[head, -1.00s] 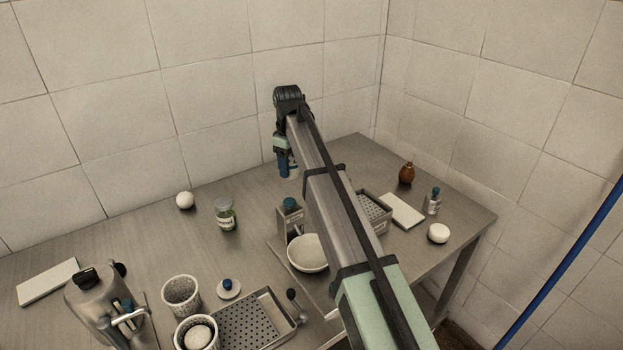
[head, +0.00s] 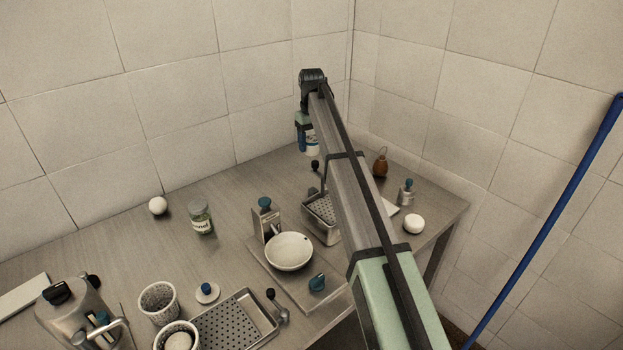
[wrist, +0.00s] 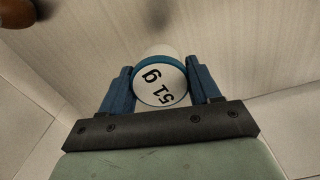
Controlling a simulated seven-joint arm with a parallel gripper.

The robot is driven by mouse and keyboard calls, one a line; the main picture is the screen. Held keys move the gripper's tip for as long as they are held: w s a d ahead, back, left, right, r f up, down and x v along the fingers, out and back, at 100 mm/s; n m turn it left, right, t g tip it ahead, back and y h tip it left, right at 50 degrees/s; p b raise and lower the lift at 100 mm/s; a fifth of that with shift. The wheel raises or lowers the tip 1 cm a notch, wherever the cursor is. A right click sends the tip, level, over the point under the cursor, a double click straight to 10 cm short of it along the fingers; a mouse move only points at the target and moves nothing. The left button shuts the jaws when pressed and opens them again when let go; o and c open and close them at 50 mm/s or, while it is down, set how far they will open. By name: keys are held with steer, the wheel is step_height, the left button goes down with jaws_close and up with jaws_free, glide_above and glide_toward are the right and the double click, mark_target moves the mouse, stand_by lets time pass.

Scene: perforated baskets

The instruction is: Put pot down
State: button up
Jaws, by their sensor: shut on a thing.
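The pot (wrist: 163,82) is a small white round container with a blue rim, its end marked "51 g". My gripper (wrist: 158,66) is shut on it, one blue finger on each side. In the head view, my gripper (head: 307,143) hangs near the table's back right part, with the whitish pot (head: 312,151) low between its fingers. The pot appears to be above the table; the gap under it is hard to judge. My arm hides part of the tabletop below and to the right.
A perforated basket (head: 321,209), a white bowl (head: 289,252) and a metal grater (head: 265,222) stand left of my arm. A brown pear-shaped thing (head: 380,163), a small shaker (head: 406,193) and a white round thing (head: 414,224) stand to the right. The back middle table (head: 240,185) is clear.

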steer(key=shift+m, duration=1.1)
steer(key=shift+f, duration=5)
steer(key=shift+f, duration=0.1)
steer(key=o, duration=1.1)
steer(key=shift+c, duration=0.2)
step_height(320, 180, up, 12)
steer(key=shift+r, duration=0.15)
